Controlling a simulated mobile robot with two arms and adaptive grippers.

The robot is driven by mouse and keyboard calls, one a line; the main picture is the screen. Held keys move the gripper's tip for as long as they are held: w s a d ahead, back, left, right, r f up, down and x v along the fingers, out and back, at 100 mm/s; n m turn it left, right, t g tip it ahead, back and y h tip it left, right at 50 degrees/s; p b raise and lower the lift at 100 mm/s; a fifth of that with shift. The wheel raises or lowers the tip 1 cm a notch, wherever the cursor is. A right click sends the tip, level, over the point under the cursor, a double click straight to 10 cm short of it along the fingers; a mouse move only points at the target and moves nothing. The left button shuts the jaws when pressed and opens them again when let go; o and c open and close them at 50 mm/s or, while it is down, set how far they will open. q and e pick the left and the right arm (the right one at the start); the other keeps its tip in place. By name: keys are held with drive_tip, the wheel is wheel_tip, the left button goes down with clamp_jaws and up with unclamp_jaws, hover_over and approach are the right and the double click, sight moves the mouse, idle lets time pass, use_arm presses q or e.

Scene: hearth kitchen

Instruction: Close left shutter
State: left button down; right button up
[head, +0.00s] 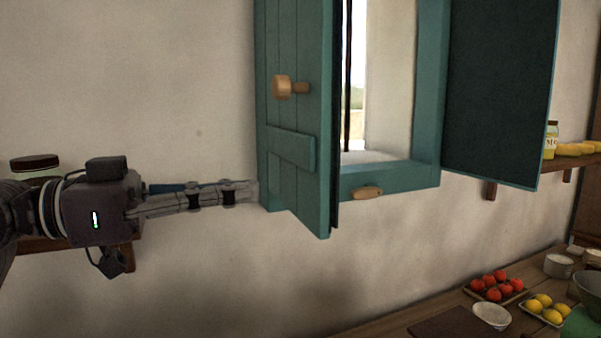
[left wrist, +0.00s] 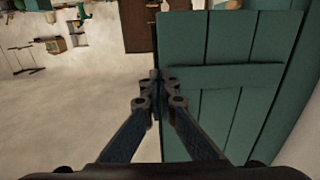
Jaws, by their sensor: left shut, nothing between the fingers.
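The left shutter (head: 295,115) is a green plank panel with a wooden knob (head: 283,87). It stands partly open, angled out from the left side of the window frame (head: 390,180). My left gripper (head: 250,190) is shut and empty, its fingertips at the shutter's lower left part in the head view. In the left wrist view the shutter (left wrist: 235,100) fills the right side, and the gripper tips (left wrist: 158,85) overlap its left edge. I cannot tell whether they touch it. My right gripper is not in view.
The right shutter (head: 499,85) stands wide open. A wooden latch (head: 367,192) sits on the lower window frame. Below right is a counter with tomatoes (head: 497,286), lemons (head: 546,308) and a white bowl (head: 491,316). A jar (head: 36,167) stands behind my left arm.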

sight(319, 183)
use_arm(q)
drive_tip(key=p+x, duration=0.2)
drive_tip(key=x, duration=0.5)
drive_tip(key=shift+w+d+r+p, duration=0.1)
drive_tip(key=shift+d+p, duration=0.05)
drive_tip(key=shift+p, duration=0.25)
drive_tip(key=shift+w+d, duration=0.15)
drive_tip(key=shift+d, duration=0.2)
